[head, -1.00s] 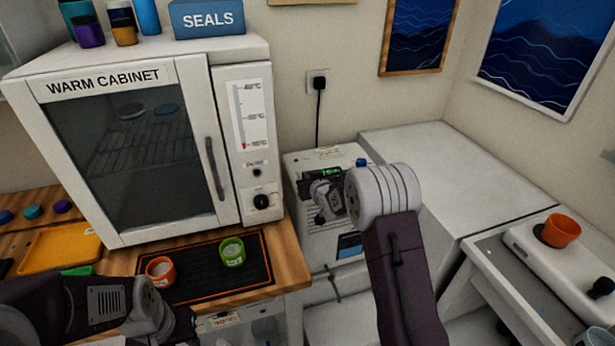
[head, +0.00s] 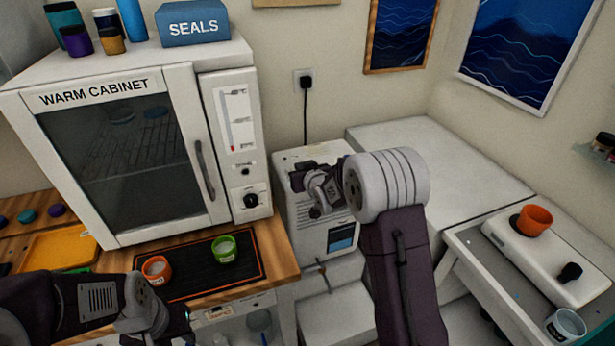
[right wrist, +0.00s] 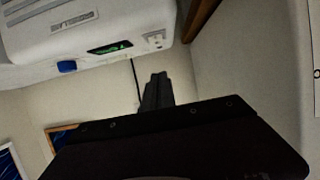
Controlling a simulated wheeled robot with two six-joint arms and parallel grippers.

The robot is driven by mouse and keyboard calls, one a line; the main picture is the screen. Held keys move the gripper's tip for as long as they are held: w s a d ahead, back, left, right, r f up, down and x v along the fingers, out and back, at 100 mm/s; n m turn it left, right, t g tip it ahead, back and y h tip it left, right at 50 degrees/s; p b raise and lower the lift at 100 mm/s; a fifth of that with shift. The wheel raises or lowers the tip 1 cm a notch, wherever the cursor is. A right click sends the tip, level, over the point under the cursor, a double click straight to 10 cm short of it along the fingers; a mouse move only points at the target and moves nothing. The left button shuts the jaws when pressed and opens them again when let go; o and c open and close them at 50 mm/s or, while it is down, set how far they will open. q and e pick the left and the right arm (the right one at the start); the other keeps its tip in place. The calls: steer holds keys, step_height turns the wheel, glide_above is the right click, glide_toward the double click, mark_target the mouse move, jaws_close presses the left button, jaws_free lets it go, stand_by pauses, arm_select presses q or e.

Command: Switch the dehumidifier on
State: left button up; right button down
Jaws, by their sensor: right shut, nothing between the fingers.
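My right gripper (head: 305,180) is in front of the dehumidifier's upper part and hides the display and button in the head view. In the right wrist view its fingers (right wrist: 157,90) are shut and empty; I see no clear contact. My left arm is at lower left; its fingers (head: 182,330) are unclear.
The warm cabinet (head: 130,170) stands on the bench left of the dehumidifier. An orange cup (head: 157,270) and a green cup (head: 224,250) stand on a black mat (head: 190,285). A white block (head: 440,165) lies behind my right arm. A scale (head: 545,258) is at right.

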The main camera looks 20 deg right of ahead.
steer(key=s, duration=0.5)
steer(key=shift+s+r, duration=0.2)
steer(key=shift+s, duration=0.05)
step_height(320, 180, up, 7)
steer(key=s+a+p, duration=0.2)
steer(key=s+p, duration=0.1)
steer(key=p, duration=0.1)
steer(key=s+f+g, duration=0.4)
steer(key=s, duration=0.4)
steer(key=s+f+g, duration=0.4)
steer(key=s+f, duration=0.1)
steer(key=s, duration=0.4)
steer(key=s+f+g, duration=0.4)
steer(key=s, duration=0.5)
steer(key=shift+s+f+m+g+p, duration=0.15)
steer(key=shift+f+m+g+p, duration=0.15)
